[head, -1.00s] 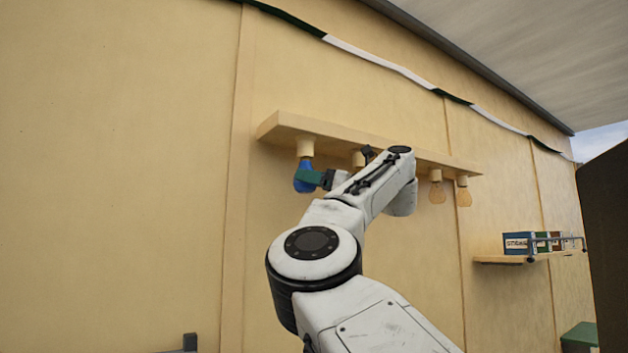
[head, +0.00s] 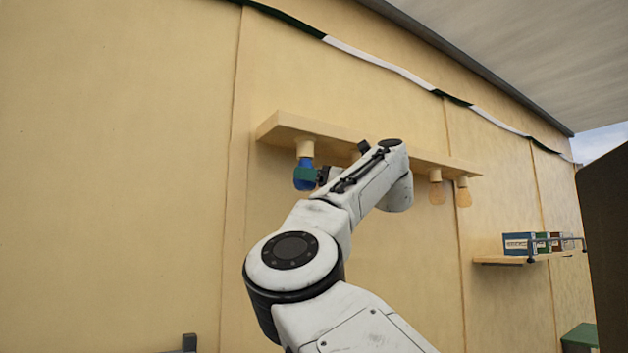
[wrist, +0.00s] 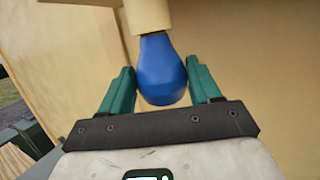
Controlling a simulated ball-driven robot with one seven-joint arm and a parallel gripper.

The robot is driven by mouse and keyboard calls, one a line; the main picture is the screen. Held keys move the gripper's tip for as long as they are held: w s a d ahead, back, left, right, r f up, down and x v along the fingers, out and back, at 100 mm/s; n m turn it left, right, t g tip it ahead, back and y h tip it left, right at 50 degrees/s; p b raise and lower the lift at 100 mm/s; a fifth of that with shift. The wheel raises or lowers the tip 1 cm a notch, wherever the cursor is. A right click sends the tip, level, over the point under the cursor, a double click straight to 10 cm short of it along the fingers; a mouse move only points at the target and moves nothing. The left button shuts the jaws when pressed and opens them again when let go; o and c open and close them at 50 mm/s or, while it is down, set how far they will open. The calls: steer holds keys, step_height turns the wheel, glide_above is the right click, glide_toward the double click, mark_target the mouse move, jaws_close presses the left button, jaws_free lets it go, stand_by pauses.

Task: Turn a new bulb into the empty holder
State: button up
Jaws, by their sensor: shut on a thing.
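A blue bulb (head: 304,179) hangs upright, its neck up at the leftmost cream holder (head: 305,148) under the wall board. In the wrist view the bulb (wrist: 162,70) meets the holder (wrist: 147,15) above it, with no clear gap; how deep its base sits is hidden. My gripper (head: 307,175) has green fingers, one on each side of the bulb. The gripper also shows in the wrist view (wrist: 162,88), shut on the bulb from below and the side.
The cream board (head: 280,126) carries more holders to the right, with orange bulbs (head: 437,193) in view; my arm hides part of the row. A wall shelf (head: 500,260) with small boxes (head: 519,243) is at the right. A dark panel (head: 608,240) stands at the right edge.

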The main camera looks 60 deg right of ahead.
steer(key=m+h, duration=0.1)
steer(key=m+g+h, duration=0.1)
steer(key=h, duration=0.1)
steer(key=a+h+p, duration=0.1)
steer(key=shift+w+m+g+h, duration=0.3)
steer(key=shift+w+m+h, duration=0.1)
steer(key=m+g+h, duration=0.1)
steer(key=h, duration=0.1)
steer(key=m+g+h, duration=0.2)
steer(key=h, duration=0.1)
steer(key=shift+w+a+f, duration=0.1)
steer(key=shift+a, duration=0.05)
steer(key=m+g+h, duration=0.2)
steer(key=shift+w+a+g, duration=0.1)
steer(key=shift+a+g, duration=0.15)
steer(key=shift+g, duration=0.05)
steer(key=shift+m+g+h, duration=0.7)
steer(key=shift+g+h, duration=0.2)
steer(key=shift+h, duration=0.1)
steer(key=shift+s+d+n+t+y+b, duration=0.2)
steer(key=shift+n+t+y+b, duration=0.15)
steer(key=shift+b, duration=0.5)
steer(key=shift+n+t+y+b, duration=0.25)
steer(key=shift+t+y+b, duration=0.1)
steer(key=shift+t, duration=0.1)
